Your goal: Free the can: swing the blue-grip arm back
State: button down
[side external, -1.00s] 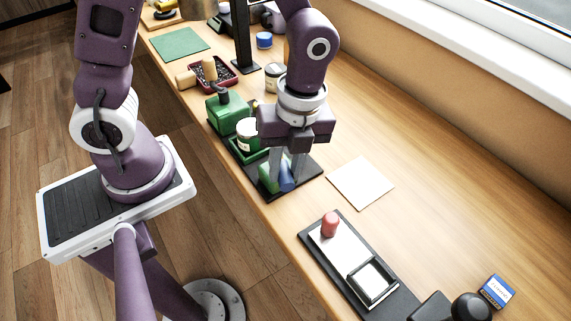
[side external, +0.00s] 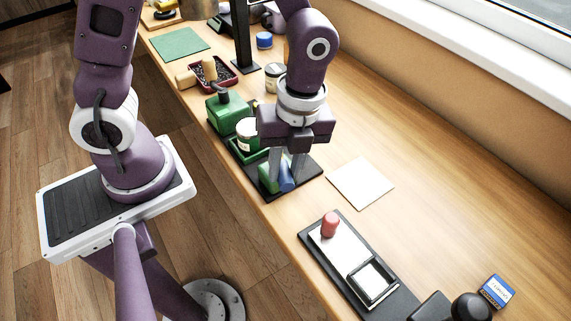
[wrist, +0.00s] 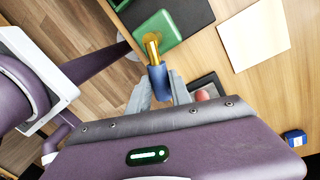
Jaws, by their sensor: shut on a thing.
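The blue grip (side external: 286,177) is between the fingers of my gripper (side external: 285,172), which is shut on it. In the wrist view the blue grip (wrist: 159,80) sits at the end of a brass-coloured rod (wrist: 152,47), between the two grey fingertips (wrist: 158,88). The rod runs to a green block (wrist: 157,31) on a dark base plate (side external: 304,182). Part of the arm is hidden behind my fingers.
A white sheet (side external: 360,183) lies right of the base plate. A black tray with a red knob (side external: 330,224) and a small framed box (side external: 372,282) is nearer the camera. A blue box (side external: 497,291) lies at right. A dark post (side external: 241,40) stands behind.

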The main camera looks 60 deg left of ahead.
jog(key=shift+s+a+m+t+y, duration=0.15)
jog(key=shift+s+a+m, duration=0.4)
jog(key=shift+m, duration=1.1)
jog(key=shift+s+a+m+t+y, duration=0.2)
jog(key=shift+s+a+m, duration=0.35)
jog(key=shift+m, duration=1.15)
jog(key=shift+s+a+m+t+y, duration=0.15)
jog(key=shift+s+a+m, duration=0.4)
jog(key=shift+m, duration=1.1)
jog(key=c, duration=1.2)
grip_release()
jog(key=shift+s, duration=0.1)
jog(key=shift+o, duration=0.2)
notch_tip(320, 180, up, 7)
jog(key=d, duration=0.1)
